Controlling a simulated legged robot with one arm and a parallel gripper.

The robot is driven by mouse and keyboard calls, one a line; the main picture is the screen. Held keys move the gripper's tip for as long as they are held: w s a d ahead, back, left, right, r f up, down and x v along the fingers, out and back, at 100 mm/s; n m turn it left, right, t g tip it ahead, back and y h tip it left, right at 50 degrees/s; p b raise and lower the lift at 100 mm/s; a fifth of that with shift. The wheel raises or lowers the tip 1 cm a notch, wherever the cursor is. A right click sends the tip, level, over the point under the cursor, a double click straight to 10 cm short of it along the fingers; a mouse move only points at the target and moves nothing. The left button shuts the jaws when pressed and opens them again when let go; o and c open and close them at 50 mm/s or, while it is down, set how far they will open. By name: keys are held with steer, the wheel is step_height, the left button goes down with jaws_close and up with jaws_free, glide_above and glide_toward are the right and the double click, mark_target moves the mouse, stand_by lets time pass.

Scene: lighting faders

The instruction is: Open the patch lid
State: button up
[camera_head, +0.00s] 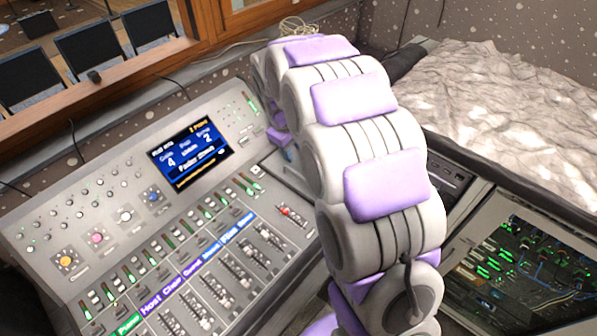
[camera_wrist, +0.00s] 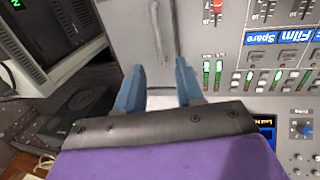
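My gripper (camera_wrist: 159,80) shows in the wrist view with two blue fingers spread apart and nothing visible between them. Beyond the fingertips is a flat light-grey panel, which looks like the patch lid (camera_wrist: 130,28). A pale bar-like handle (camera_wrist: 162,20) runs along it, above and between the fingers in the picture. The lid looks shut. The fingers point toward the handle's near end; I cannot tell whether they touch the panel. In the head view my arm hides most of the lid and nearly all of the gripper.
The fader console (camera_head: 160,215) fills the left of the head view, with a lit display (camera_head: 190,153). A screen-like panel with cables and green lights (camera_head: 520,270) is at lower right. Crumpled pale cloth (camera_head: 500,100) lies behind it. A boxy monitor (camera_wrist: 55,45) stands left in the wrist view.

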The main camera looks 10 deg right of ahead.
mark_target(301, 177)
steer(key=x, duration=0.4)
steer(key=b+x, duration=0.1)
steer(key=x, duration=0.3)
steer(key=b+x, duration=0.1)
steer(key=x, duration=0.3)
steer(key=shift+s+d+f, duration=0.15)
steer(key=shift+d+f, duration=0.05)
steer(key=shift+d, duration=0.1)
steer(key=shift+a+f+b, duration=0.15)
steer(key=shift+f+b, duration=0.15)
steer(key=shift+f, duration=0.1)
steer(key=shift+d, duration=0.25)
steer(key=shift+d, duration=0.1)
steer(key=shift+c, duration=0.5)
jaws_close()
